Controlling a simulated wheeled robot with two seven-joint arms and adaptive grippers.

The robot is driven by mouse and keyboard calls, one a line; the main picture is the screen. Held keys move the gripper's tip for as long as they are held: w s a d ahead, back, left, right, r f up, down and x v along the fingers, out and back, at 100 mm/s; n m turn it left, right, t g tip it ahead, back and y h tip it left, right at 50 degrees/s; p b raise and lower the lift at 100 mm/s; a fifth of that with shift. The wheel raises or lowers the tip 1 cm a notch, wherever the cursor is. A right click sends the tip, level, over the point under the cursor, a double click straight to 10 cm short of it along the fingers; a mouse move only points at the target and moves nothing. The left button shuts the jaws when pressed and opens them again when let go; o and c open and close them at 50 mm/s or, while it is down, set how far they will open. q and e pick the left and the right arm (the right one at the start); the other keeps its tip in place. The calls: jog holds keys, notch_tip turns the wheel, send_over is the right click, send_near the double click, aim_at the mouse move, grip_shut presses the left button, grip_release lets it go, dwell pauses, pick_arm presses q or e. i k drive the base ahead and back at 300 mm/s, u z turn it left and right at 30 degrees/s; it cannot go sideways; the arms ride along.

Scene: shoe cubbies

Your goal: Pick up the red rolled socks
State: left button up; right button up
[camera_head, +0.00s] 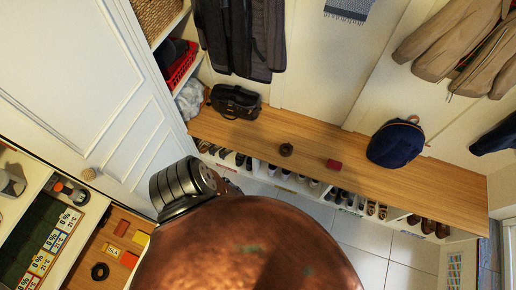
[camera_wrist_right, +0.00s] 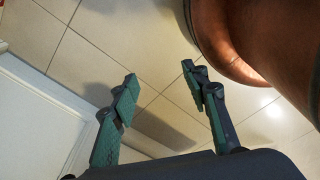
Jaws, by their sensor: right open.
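A small red item (camera_head: 333,165) lies on the wooden bench (camera_head: 430,190), right of a small dark brown round thing. It may be the red rolled socks, but it is too small for me to be sure. My right gripper (camera_wrist_right: 160,76) shows in the right wrist view with its two green fingers apart and nothing between them. It is over the pale tiled floor, and no socks show in that view. My right gripper cannot be made out in the head view. My left gripper is in neither view.
A black bag (camera_head: 236,101) and a navy backpack (camera_head: 396,144) sit on the bench, with shoes in cubbies below. A red basket (camera_head: 181,63) stands on a side shelf. A white door (camera_head: 75,75) is at left, above an open drawer (camera_head: 105,250). Coats hang above.

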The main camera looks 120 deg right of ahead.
aim_at(334, 164)
jog(key=z, duration=0.2)
jog(key=i, duration=0.1)
jog(key=z, duration=5)
